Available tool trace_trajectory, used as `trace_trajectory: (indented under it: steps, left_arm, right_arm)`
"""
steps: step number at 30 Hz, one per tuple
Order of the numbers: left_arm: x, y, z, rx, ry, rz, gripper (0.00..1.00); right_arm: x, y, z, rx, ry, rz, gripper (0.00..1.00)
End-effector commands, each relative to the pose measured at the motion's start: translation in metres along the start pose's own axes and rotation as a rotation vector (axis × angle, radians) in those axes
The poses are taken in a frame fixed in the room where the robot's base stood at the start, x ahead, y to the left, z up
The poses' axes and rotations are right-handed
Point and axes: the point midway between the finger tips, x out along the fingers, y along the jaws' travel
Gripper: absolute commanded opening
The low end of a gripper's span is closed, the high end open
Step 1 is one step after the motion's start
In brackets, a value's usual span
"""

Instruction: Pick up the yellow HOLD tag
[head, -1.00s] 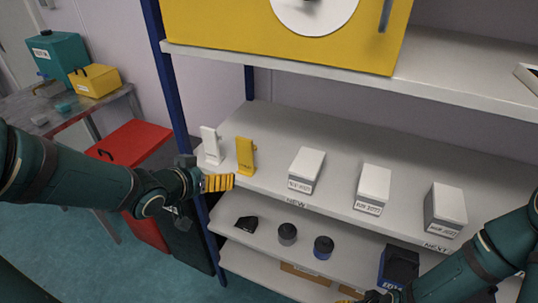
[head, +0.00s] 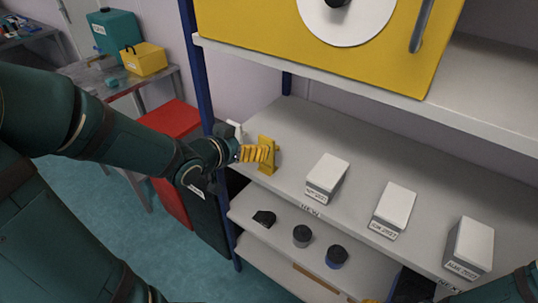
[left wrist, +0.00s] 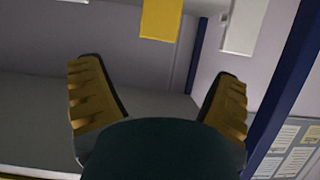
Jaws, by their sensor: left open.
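The yellow HOLD tag (head: 267,168) stands upright at the left end of the middle shelf (head: 300,130). In the left wrist view the yellow tag (left wrist: 160,18) shows at the top, ahead of the gap between my fingers. My left gripper (head: 257,153) is open, in front of the tag and covering part of it in the head view. Both fingers show spread and empty in the left wrist view (left wrist: 160,95). I cannot tell whether a finger touches the tag. Only a sliver of my right gripper (head: 371,300) shows at the bottom edge.
A white tag (head: 236,129) stands left of the yellow one, near the blue post (head: 205,90). White boxes (head: 327,172) stand to the right. A yellow machine (head: 260,35) sits on the shelf above. Dark round items (head: 303,236) lie on the shelf below.

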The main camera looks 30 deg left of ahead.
Motion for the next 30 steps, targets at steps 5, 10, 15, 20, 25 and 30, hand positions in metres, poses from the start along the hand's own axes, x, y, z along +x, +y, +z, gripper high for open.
trace_trajectory:
  steps: [5,10,15,20,25,30]
  left_arm:
    - [0.015,0.0,-0.001,-0.003,-0.004,0.0,0.89]
    - [0.038,0.0,0.002,0.001,-0.001,-0.002,0.89]
    - [0.047,0.0,0.002,0.001,-0.001,-0.003,0.89]
    - [0.063,0.002,0.005,-0.001,-0.002,-0.002,0.89]
    - [0.087,0.004,0.007,0.0,-0.001,-0.002,0.89]
    - [0.098,0.004,0.006,0.0,-0.001,-0.003,0.89]
  right_arm:
    - [-0.015,-0.006,-0.007,0.004,0.014,0.001,0.47]
    - [-0.01,-0.004,-0.006,0.004,0.013,0.001,0.47]
    - [-0.009,-0.003,-0.005,0.003,0.011,0.001,0.47]
    - [-0.007,-0.002,-0.004,0.003,0.009,0.001,0.47]
    - [-0.005,-0.002,-0.003,0.002,0.007,0.001,0.47]
    - [-0.005,-0.002,-0.003,0.002,0.006,0.001,0.47]
